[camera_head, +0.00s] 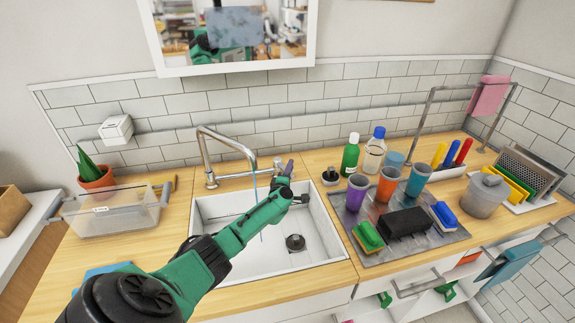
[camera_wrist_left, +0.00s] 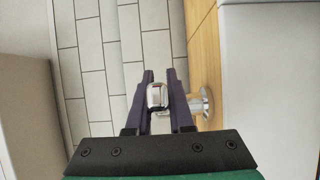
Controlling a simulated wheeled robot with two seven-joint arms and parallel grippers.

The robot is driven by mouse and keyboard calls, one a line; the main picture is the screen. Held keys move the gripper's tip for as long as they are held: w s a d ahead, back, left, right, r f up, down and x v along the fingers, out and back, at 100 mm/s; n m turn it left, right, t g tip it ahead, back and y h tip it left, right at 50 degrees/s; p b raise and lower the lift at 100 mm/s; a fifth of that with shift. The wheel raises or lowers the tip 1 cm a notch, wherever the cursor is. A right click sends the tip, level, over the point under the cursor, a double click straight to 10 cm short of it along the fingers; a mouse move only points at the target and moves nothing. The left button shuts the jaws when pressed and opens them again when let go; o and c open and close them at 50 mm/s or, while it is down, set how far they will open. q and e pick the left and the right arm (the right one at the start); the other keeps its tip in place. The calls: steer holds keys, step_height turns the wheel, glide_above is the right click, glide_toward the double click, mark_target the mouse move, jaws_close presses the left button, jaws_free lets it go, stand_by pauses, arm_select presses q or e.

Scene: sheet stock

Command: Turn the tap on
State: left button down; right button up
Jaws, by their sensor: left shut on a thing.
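The chrome tap (camera_head: 226,138) stands at the back of the white sink (camera_head: 215,213), its spout arching over the basin. A thin bluish line runs down from the spout tip, like a narrow stream of water. My left gripper (camera_head: 287,167) is at the back right of the sink, to the right of the spout. In the left wrist view its two dark fingers (camera_wrist_left: 161,82) are shut on the chrome tap handle (camera_wrist_left: 157,97), which sits between them. A round chrome fitting (camera_wrist_left: 206,104) shows beside it on the counter. My right gripper is not in view.
On the right, a grey mat (camera_head: 400,250) holds cups, sponges and a black block. Green and blue-capped bottles (camera_head: 350,155) stand behind it. A clear bin (camera_head: 115,212) and potted plant (camera_head: 97,180) stand on the left. A tiled wall is close behind the tap.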

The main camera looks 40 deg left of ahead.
arm_select(q)
steer(key=shift+w+d+f+n+g+y, duration=0.1)
steer(key=shift+w+f+n+g+y, duration=0.1)
steer(key=shift+n+g+y, duration=0.15)
steer(key=shift+w+n+g+y+b, duration=0.35)
steer(key=shift+n+y, duration=0.2)
steer(key=shift+y, duration=0.3)
steer(key=shift+r+y, duration=0.1)
steer(key=shift+y, duration=0.2)
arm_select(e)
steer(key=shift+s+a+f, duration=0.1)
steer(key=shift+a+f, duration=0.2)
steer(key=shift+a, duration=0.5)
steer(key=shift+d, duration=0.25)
arm_select(q)
steer(key=c, duration=1)
jaws_free()
steer(key=shift+w, duration=0.1)
steer(key=shift+c, duration=0.2)
steer(key=shift+o, duration=1.2)
steer(key=shift+w, duration=0.1)
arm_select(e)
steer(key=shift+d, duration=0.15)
